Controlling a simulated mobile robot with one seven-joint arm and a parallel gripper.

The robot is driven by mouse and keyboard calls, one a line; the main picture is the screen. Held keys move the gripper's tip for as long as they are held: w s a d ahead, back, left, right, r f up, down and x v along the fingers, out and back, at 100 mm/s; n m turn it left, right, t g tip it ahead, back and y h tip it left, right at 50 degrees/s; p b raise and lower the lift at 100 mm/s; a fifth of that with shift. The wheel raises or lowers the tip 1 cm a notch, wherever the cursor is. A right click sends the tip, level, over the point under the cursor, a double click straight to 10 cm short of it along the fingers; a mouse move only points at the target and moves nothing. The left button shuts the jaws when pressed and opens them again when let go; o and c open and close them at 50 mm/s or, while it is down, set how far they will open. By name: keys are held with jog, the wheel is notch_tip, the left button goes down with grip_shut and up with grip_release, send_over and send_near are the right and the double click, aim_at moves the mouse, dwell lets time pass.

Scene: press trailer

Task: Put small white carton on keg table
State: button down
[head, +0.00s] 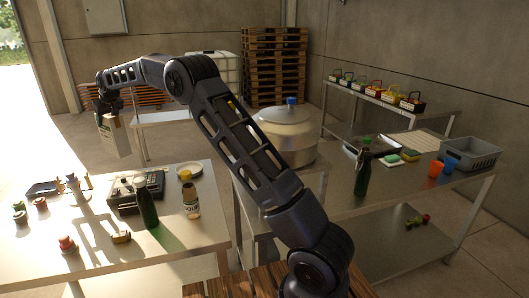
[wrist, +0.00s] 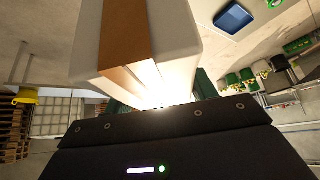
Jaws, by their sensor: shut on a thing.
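The small white carton (head: 115,138) hangs tilted in the air at the left of the head view, beyond the front left table. My gripper (head: 108,112) is shut on its upper part. In the wrist view the white carton (wrist: 170,30) with a brown strip stands out past my dark gripper (wrist: 160,110); the fingertips are hidden there. The silver keg (head: 287,132) with a blue cap stands on a metal table (head: 243,184) in the middle, well to the right of the carton. My arm hides part of this table.
The front left table (head: 190,250) holds a cash register (head: 125,193), a green bottle (head: 147,205), a jar (head: 191,203) and small items. At right are another bottle (head: 362,180), a grey crate (head: 470,153) and cups. Pallets (head: 275,65) stand behind.

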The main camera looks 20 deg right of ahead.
jog(key=w+d+m+t+h, duration=0.15)
jog(key=w+d+m, duration=0.4)
jog(key=d, duration=1.05)
jog(key=w+d+m+h, duration=0.2)
jog(key=w+d, duration=0.6)
jog(key=d, duration=0.8)
jog(key=d+m+h, duration=0.4)
jog(key=d+m, duration=0.2)
jog(key=d, duration=2.5)
jog(key=s+d+r+m+g+h, duration=0.1)
jog(key=s+d+m, duration=0.25)
jog(key=d, duration=1.05)
jog(key=s+d+r+m+g+h, duration=0.1)
jog(key=s+d+m+g, duration=0.3)
jog(key=d, duration=1.1)
jog(key=s+d+r+m+g+h, duration=0.15)
jog(key=s+d+m, duration=0.35)
jog(key=s+d, duration=1.75)
notch_tip(320, 180, down, 19)
jog(key=w+d, duration=0.1)
jog(key=shift+w+d, duration=0.3)
jog(key=shift+w, duration=0.05)
